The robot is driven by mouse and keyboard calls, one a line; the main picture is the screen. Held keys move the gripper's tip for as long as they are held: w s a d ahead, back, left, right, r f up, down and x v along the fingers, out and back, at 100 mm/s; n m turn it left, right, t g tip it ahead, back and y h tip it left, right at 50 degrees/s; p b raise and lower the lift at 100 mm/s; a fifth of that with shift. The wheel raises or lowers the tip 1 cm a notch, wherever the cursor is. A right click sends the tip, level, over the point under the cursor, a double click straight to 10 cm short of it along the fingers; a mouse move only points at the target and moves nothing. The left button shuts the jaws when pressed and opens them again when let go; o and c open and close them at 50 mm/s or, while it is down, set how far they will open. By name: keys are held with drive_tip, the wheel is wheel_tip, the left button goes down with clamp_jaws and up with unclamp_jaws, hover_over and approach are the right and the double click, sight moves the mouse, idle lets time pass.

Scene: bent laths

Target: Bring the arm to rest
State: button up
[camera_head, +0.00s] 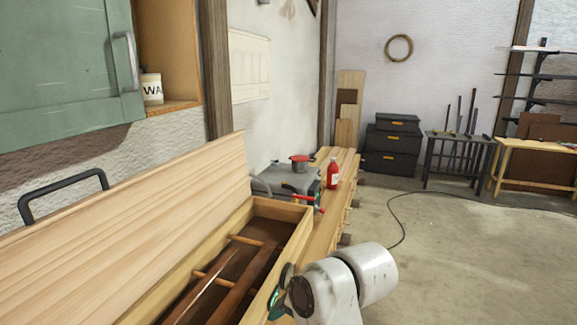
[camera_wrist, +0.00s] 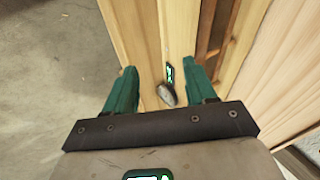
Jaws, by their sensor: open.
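My gripper (camera_wrist: 160,68) is open, its two teal fingers spread apart over the wooden box's outer side in the wrist view. A small grey oval piece (camera_wrist: 166,95) and a dark panel with bright green marks (camera_wrist: 169,73) show between the fingers; I cannot tell whether the fingers touch them. In the head view my pale arm is at the lower right, with a teal part of my gripper (camera_head: 276,303) beside the box's near right wall. The long wooden box (camera_head: 296,238) has its lid (camera_head: 130,225) raised. Brown laths (camera_head: 245,285) and light crossbars lie inside.
The workbench (camera_head: 345,190) runs beyond the box, with a red bottle (camera_head: 333,174), red-handled clamp (camera_head: 300,197) and a grey unit with red pot (camera_head: 300,163). A green cabinet (camera_head: 65,75) hangs at upper left. The floor at right (camera_head: 460,260) is open, crossed by a dark cable.

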drive_tip(key=s+d+f+n+h, duration=0.1)
drive_tip(key=s+d+f+h, duration=0.2)
drive_tip(key=s+d+f, duration=1.25)
drive_tip(key=s+d+f+n+g+h, duration=0.1)
drive_tip(key=s+d+f, duration=0.2)
drive_tip(key=s, duration=0.6)
drive_tip(key=s+d+f+g+h, duration=0.1)
drive_tip(key=s+d+f, duration=0.3)
drive_tip(key=s+d, duration=0.4)
drive_tip(key=shift+s+d+n+g, duration=0.2)
drive_tip(key=shift+s+n+g, duration=0.25)
drive_tip(key=shift+s, duration=0.45)
